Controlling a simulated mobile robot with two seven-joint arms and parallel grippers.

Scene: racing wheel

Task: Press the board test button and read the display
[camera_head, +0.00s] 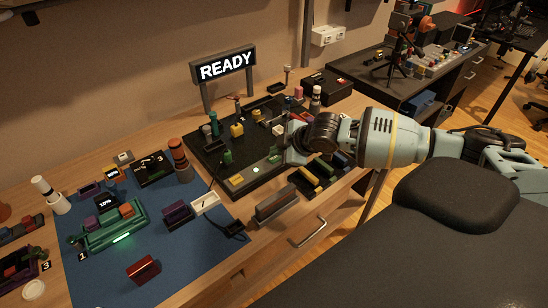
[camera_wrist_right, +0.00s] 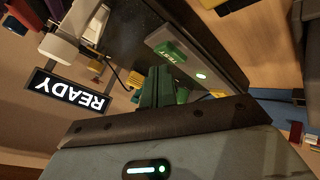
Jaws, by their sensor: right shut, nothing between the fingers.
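The display (camera_head: 223,68) stands on two posts behind the board and reads READY in white letters. It also shows upside down in the right wrist view (camera_wrist_right: 72,95). The dark board (camera_head: 207,150) lies on the bench. In the right wrist view a green button marked TEST (camera_wrist_right: 170,54) sits on a grey plate, with a lit white lamp (camera_wrist_right: 201,76) beside it. My right gripper (camera_head: 289,157) is low over the board's right part, shut and empty. Its fingers (camera_wrist_right: 158,82) point towards the plate; whether they touch the button cannot be told. My left gripper is not in view.
Several small coloured parts and upright posts crowd the board around my right gripper. A blue mat (camera_head: 105,268) with a green lit tray (camera_head: 113,232) and small blocks lies at left. A dark chair (camera_head: 440,250) stands in front at right.

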